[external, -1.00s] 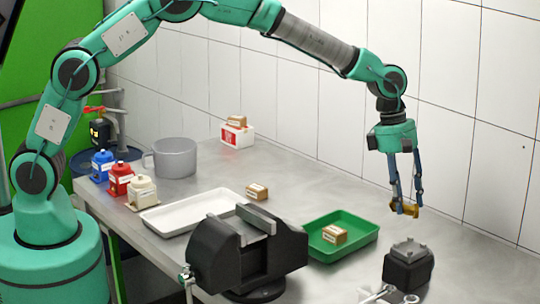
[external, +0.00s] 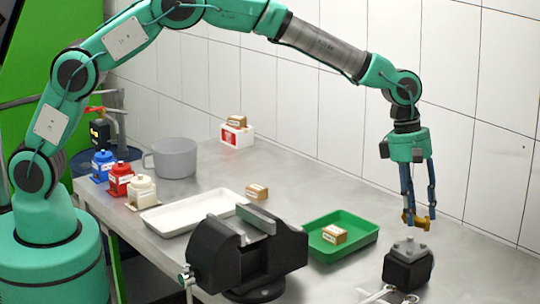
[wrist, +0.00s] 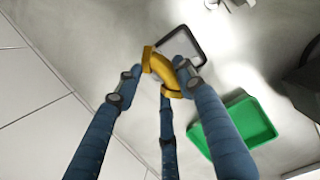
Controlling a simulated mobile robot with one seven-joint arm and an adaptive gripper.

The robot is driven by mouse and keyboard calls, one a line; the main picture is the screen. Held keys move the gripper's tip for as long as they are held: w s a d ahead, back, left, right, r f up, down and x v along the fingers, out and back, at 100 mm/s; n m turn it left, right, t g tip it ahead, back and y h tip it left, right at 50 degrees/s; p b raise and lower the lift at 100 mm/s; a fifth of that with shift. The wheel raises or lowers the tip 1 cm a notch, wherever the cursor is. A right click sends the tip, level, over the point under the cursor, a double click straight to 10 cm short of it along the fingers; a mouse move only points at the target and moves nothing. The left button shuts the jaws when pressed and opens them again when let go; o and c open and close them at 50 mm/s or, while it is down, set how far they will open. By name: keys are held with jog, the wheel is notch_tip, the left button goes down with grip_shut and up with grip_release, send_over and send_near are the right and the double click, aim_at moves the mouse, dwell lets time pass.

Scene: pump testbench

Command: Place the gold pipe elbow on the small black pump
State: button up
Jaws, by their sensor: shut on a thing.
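The gold pipe elbow (external: 416,220) is held between the fingers of my gripper (external: 416,214), which is shut on it. In the wrist view the elbow (wrist: 165,72) lies across the fingertips of my gripper (wrist: 160,80). The small black pump (external: 408,266) stands on the table below my gripper, with a grey top piece. The elbow is above the pump and apart from it. In the wrist view a dark square outline (wrist: 186,45) lies behind the elbow; it seems to be the pump, partly hidden by the elbow.
A green tray (external: 362,240) with a small box (external: 334,235) lies left of the pump. A black vise (external: 215,262) stands at the front. Metal fittings (external: 385,294) lie near the pump's front. A white tray (external: 158,226) is farther left. The tiled wall (external: 490,160) is behind.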

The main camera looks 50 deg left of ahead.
aim_at(415, 213)
jog(key=shift+f+b, duration=0.55)
jog(key=shift+f, duration=1.4)
jog(key=shift+f, duration=0.2)
jog(key=o, duration=1.3)
jog(key=shift+f, duration=0.1)
jog(key=shift+c, duration=0.2)
jog(key=shift+p+v, duration=0.45)
jog(key=shift+v, duration=2.6)
